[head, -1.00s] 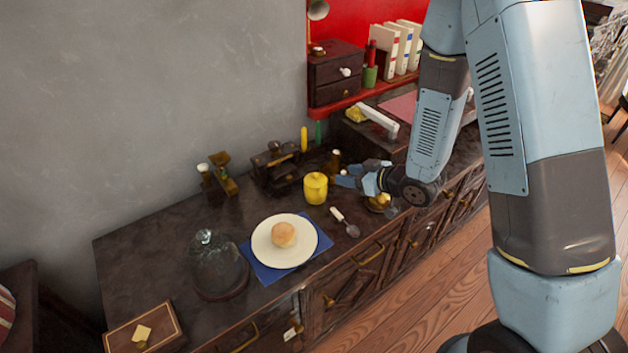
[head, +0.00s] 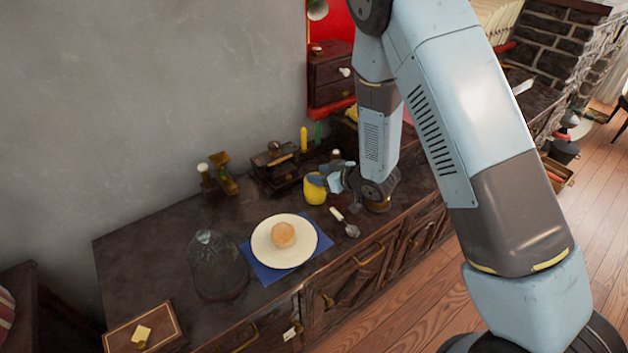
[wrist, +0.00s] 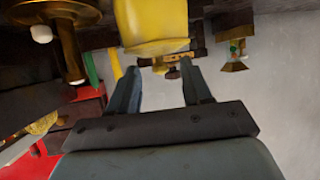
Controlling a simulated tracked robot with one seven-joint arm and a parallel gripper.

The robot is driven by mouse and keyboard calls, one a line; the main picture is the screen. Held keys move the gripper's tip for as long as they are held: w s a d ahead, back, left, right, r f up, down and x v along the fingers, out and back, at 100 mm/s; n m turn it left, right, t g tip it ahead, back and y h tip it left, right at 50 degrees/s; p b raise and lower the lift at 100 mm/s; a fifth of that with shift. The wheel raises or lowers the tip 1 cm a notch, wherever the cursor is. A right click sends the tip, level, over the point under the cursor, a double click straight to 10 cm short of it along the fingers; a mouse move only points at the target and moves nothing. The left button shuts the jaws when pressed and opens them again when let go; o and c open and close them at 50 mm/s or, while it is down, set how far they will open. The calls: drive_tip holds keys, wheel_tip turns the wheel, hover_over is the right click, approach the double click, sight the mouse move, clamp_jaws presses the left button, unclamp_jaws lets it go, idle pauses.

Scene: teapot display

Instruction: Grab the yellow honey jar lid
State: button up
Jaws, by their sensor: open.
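The yellow honey jar (head: 314,194) stands upright on the dark cabinet, behind the plate. My gripper (head: 320,179) is at its upper right side and hides much of the top in the head view. In the wrist view, which is upside down, the jar (wrist: 153,18) hangs at the top middle. Its yellow lid (wrist: 157,47), with a small knob, is towards the fingers. My gripper (wrist: 160,77) is open and empty. The knob shows between the two fingertips in the picture; I cannot tell whether they touch the lid.
A white plate (head: 260,248) with a bun (head: 283,235) lies on a blue napkin (head: 257,270). A spoon (head: 345,222) lies close to the jar. A glass dome (head: 213,265) stands left. A dark wooden stand (head: 275,165) is behind the jar.

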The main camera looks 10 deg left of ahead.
drive_tip(key=shift+w+a+f, duration=0.15)
drive_tip(key=shift+a, duration=0.15)
clamp_jaws()
idle(0.3)
